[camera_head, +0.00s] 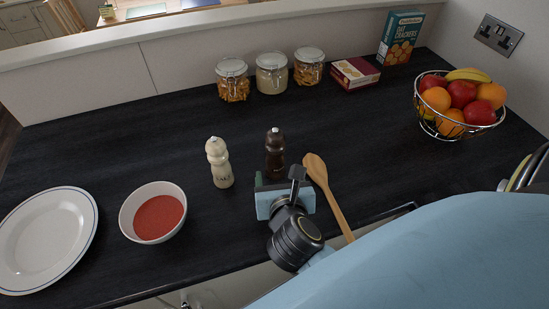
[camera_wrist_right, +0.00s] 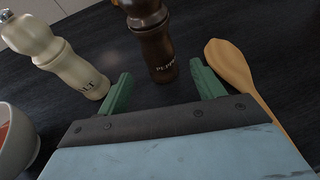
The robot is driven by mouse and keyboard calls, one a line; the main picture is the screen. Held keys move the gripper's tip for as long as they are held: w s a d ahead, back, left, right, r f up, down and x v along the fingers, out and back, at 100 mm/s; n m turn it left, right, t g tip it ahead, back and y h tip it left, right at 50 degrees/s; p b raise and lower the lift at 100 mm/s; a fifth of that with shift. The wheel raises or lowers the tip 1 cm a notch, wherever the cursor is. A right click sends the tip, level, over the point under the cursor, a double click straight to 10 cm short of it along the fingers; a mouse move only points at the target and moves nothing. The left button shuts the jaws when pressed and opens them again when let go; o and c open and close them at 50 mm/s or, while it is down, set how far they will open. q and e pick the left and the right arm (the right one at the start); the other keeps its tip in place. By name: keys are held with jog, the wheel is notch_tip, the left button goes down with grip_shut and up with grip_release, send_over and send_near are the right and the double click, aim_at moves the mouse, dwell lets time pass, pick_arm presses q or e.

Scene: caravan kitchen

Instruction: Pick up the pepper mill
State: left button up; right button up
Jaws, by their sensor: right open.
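The dark brown pepper mill (camera_head: 275,152) stands upright on the black worktop in the head view. Its lower part is partly hidden behind my right gripper (camera_head: 277,184). In the right wrist view the pepper mill (camera_wrist_right: 152,42), with its lettering, stands just beyond the gap between the two green fingers. My right gripper (camera_wrist_right: 158,88) is open and empty, with its fingers spread on either side of the line to the mill. It is not around the mill. My left gripper is not in view.
A cream salt mill (camera_head: 219,163) stands left of the pepper mill, and a wooden spoon (camera_head: 325,187) lies close on the right. A bowl of red soup (camera_head: 154,212) and a plate (camera_head: 45,240) are at left. Jars (camera_head: 272,73) and a fruit basket (camera_head: 460,103) stand farther back.

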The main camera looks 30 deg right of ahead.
aim_at(274, 130)
jog(key=x, duration=0.7)
jog(key=shift+w+d, duration=0.1)
jog(key=shift+w, duration=0.05)
jog(key=shift+w+d+f, duration=0.15)
jog(key=shift+w+d, duration=0.05)
jog(key=shift+w, duration=0.3)
jog(key=c, duration=1.1)
jog(key=shift+c, duration=0.4)
notch_tip(274, 130, up, 10)
jog(key=shift+r+p, duration=0.1)
jog(key=shift+p, duration=1)
